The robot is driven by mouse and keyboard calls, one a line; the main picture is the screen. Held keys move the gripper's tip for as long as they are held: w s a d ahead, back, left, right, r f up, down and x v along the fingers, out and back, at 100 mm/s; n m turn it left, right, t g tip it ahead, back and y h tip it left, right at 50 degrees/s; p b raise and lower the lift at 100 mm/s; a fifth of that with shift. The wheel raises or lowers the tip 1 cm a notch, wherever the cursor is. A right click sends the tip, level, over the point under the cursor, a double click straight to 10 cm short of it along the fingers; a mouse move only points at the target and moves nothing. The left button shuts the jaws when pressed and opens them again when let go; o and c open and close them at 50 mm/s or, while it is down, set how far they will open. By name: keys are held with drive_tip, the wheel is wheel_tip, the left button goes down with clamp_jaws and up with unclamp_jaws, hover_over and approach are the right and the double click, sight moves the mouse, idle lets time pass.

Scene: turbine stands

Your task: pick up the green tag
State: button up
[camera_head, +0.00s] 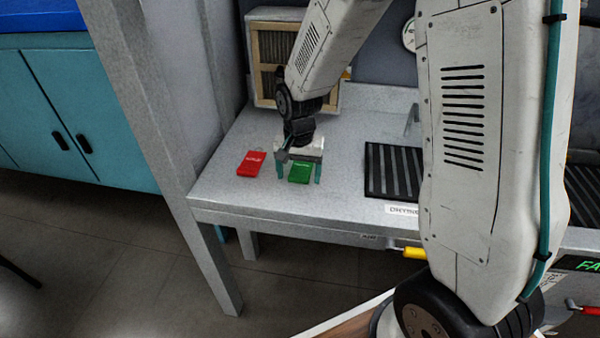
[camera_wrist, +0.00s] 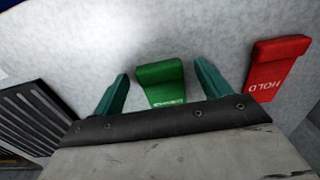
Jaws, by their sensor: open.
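The green tag (camera_head: 300,173) lies flat on the grey bench, near its left front part. It also shows in the wrist view (camera_wrist: 162,83), with pale lettering at its near end that I cannot read. My gripper (camera_head: 303,177) is above the bench with its two teal fingers pointing down. In the wrist view my gripper (camera_wrist: 160,85) is open, with one finger on each side of the green tag. Gaps show between the fingers and the tag. The wrist housing may hide the tag's near end.
A red tag (camera_head: 252,164) marked HOLD in the wrist view (camera_wrist: 276,68) lies left of the green one. A black ribbed mat (camera_head: 392,170) lies to the right. A wooden-framed filter box (camera_head: 270,50) stands behind. The bench (camera_head: 220,180) is clear at its front left.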

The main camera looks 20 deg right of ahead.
drive_tip(key=c, duration=1.5)
drive_tip(key=shift+r, duration=0.1)
